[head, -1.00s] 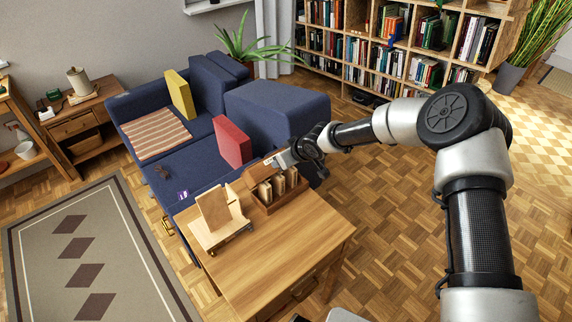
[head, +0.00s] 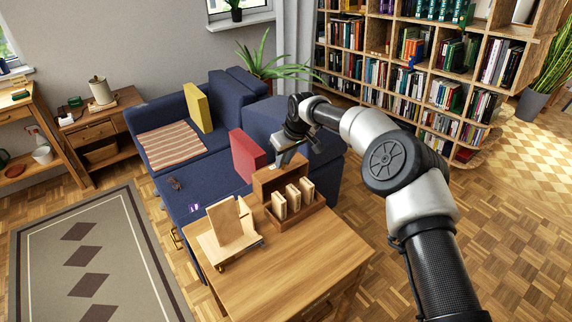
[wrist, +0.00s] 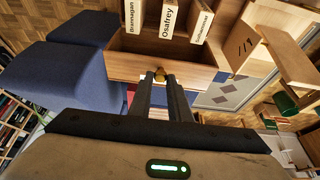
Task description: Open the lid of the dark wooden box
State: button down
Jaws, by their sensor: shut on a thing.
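The dark wooden box (head: 300,216) stands on the light wooden table, with several upright labelled blocks (head: 293,197) inside. Its lid (head: 268,181) stands raised, roughly upright, at the box's back side, so the inside is open to view. My gripper (head: 284,158) is at the lid's upper edge in the head view. In the wrist view my gripper (wrist: 160,82) is shut on a small brass knob (wrist: 160,72) on the lid (wrist: 125,66). The blocks' name labels show beyond it. The fingertips are small and partly hidden in the head view.
A wooden stand with an upright board (head: 230,225) is left of the box on the table (head: 300,265). The blue sofa (head: 190,180) with a red cushion (head: 247,156) is close behind. The table's front is mostly clear.

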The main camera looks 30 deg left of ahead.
jog(key=shift+w+a+r, duration=0.2)
jog(key=shift+a+r, duration=0.15)
jog(key=shift+r, duration=0.05)
jog(key=c, duration=1.7)
grip_release()
jog(key=shift+o, duration=0.2)
jog(key=shift+s+d+f, duration=0.1)
jog(key=shift+f, duration=0.05)
jog(key=v, duration=1.7)
jog(key=shift+d+b, duration=0.25)
jog(key=shift+b, duration=0.1)
jog(key=shift+s, duration=0.1)
